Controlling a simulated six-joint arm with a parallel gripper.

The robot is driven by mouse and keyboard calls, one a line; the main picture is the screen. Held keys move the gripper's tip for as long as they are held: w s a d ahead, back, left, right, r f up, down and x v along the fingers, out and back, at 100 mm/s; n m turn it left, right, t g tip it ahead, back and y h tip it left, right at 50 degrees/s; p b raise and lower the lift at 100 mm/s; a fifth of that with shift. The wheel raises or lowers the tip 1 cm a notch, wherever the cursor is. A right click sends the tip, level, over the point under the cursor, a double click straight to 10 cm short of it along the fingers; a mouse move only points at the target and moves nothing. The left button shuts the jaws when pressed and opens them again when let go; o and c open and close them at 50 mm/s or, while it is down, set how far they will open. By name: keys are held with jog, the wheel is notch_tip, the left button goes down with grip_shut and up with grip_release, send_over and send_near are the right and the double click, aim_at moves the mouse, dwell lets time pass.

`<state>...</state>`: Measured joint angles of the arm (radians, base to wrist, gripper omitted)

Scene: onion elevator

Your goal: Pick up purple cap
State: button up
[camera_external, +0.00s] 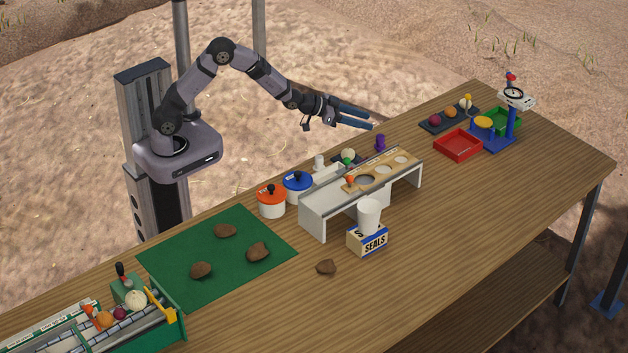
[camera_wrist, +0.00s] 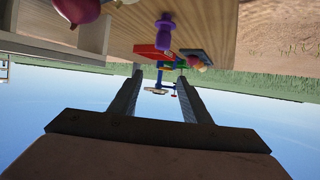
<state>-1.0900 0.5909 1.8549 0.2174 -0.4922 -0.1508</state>
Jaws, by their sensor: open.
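The purple cap (camera_external: 380,142) stands upright on the table behind the white stand, near the table's back edge. In the wrist view it is a purple knobbed piece (camera_wrist: 165,32) near the top, beyond my fingertips. My gripper (camera_external: 369,120) is open and level, above the back edge of the table and slightly behind and above the cap. In the wrist view the two fingers (camera_wrist: 159,75) are spread with nothing between them. The wrist picture is upside down, with sky at the bottom.
The white stand (camera_external: 318,212) with a holed wooden top is close in front of the cap. A dark tray (camera_external: 436,124), a red tray (camera_external: 459,144) and a blue scale (camera_external: 510,127) lie to the right. A reddish onion (camera_wrist: 80,8) shows at the wrist view's top left.

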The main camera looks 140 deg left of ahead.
send_near(380, 142)
jog(key=a, duration=0.1)
jog(key=a+f, duration=0.1)
jog(key=a, duration=0.1)
jog(key=shift+w+a+f, duration=0.1)
jog(key=shift+w+f, duration=0.1)
jog(key=shift+f, duration=0.15)
jog(key=shift+p+x, duration=0.3)
jog(key=shift+x, duration=0.8)
jog(key=shift+w, duration=0.1)
jog(key=shift+p+x, duration=0.8)
jog(key=shift+x, duration=1.7)
jog(key=shift+f, duration=0.15)
grip_shut()
